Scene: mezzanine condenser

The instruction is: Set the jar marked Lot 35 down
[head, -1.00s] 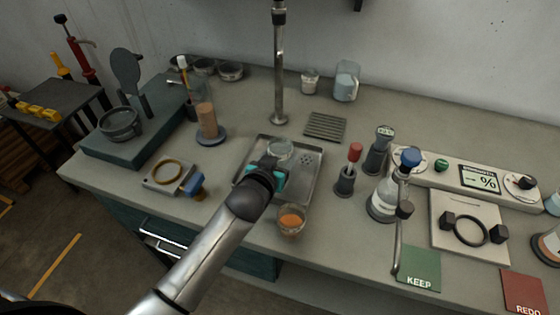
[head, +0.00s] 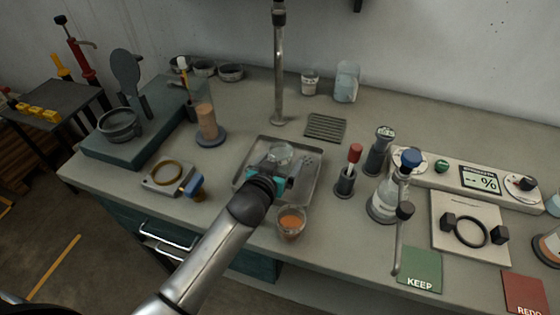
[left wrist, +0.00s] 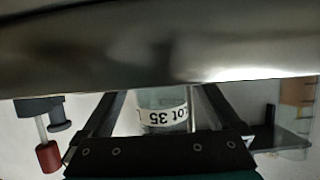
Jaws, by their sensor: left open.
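The clear glass jar marked Lot 35 (head: 281,153) is at the metal tray (head: 307,190) in the middle of the bench. In the left wrist view the jar (left wrist: 163,98) shows its white label upside down, between the two fingers. My left gripper (head: 275,172) is open, with its fingers on either side of the jar. A narrow gap seems to show beside the glass. The jar looks upright, but its base is hidden by the gripper. My right gripper is in neither view.
A glass bowl of orange stuff (head: 291,222) stands just in front of the tray. A tall metal post (head: 279,80) rises behind it. A red-topped tool in a holder (head: 347,175) and a blue-capped bottle (head: 385,197) stand to the right. A slatted grey pad (head: 326,127) lies behind.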

